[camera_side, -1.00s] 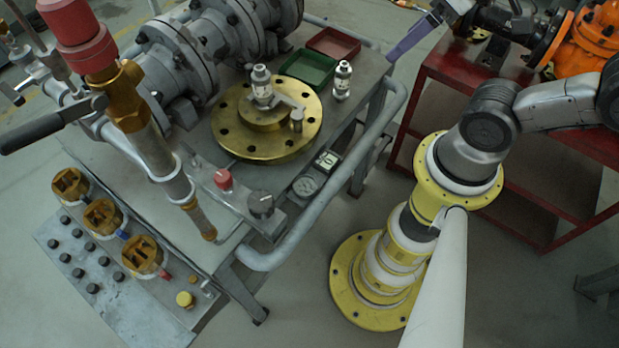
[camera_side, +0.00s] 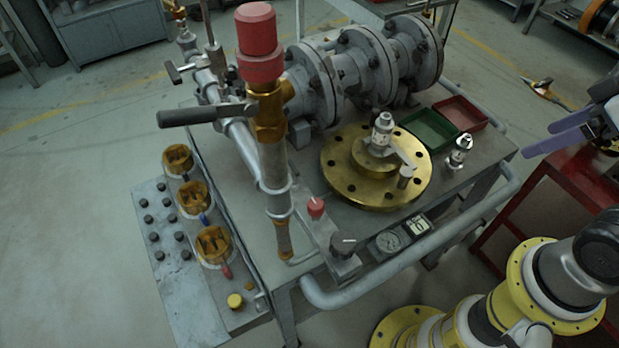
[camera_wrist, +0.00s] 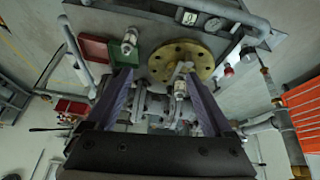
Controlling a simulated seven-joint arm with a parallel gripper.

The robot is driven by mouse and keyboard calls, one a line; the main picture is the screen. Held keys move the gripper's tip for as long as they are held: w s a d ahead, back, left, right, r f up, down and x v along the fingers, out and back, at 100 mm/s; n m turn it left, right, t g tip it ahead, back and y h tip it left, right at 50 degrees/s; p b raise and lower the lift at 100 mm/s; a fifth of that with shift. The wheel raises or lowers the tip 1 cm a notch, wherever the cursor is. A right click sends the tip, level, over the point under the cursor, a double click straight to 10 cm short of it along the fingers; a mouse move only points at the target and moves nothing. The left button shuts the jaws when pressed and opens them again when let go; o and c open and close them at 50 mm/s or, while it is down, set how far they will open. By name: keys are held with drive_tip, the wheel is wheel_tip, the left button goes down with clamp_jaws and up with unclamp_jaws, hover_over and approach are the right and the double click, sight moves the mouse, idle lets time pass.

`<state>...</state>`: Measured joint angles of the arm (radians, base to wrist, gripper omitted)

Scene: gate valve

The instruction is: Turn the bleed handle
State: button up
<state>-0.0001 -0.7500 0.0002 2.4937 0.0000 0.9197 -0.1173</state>
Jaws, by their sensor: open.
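A dark lever handle (camera_side: 205,114) sticks out left from a brass valve body (camera_side: 268,118) below a red cap. A second, short grey lever (camera_side: 402,158) lies beside a silver fitting (camera_side: 382,130) on a round brass flange (camera_side: 345,180). I cannot tell which one is the bleed handle. My gripper (camera_side: 545,140) is at the right edge of the side view, clear of the bench and apart from both levers. In the wrist view its two purple fingers (camera_wrist: 157,75) are spread with nothing held between them; the flange (camera_wrist: 158,70) shows beyond them.
A green tray (camera_side: 428,128) and a red tray (camera_side: 462,112) lie behind the flange. A loose silver fitting (camera_side: 459,153) stands near the bench's right edge. Grey flanged pipework (camera_side: 345,75) fills the back. A bench rail (camera_side: 420,262) runs along the front.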

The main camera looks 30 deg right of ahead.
drive_tip(key=w+a+r+n, duration=0.4)
drive_tip(key=w+r+n, duration=0.55)
drive_tip(key=w, duration=0.45)
drive_tip(key=n+g, duration=0.5)
drive_tip(key=n, duration=0.3)
hover_over(293, 165)
wheel_tip(293, 165, down, 19)
wheel_tip(293, 165, down, 13)
drive_tip(key=shift+f, duration=0.1)
drive_tip(key=shift+c, duration=0.3)
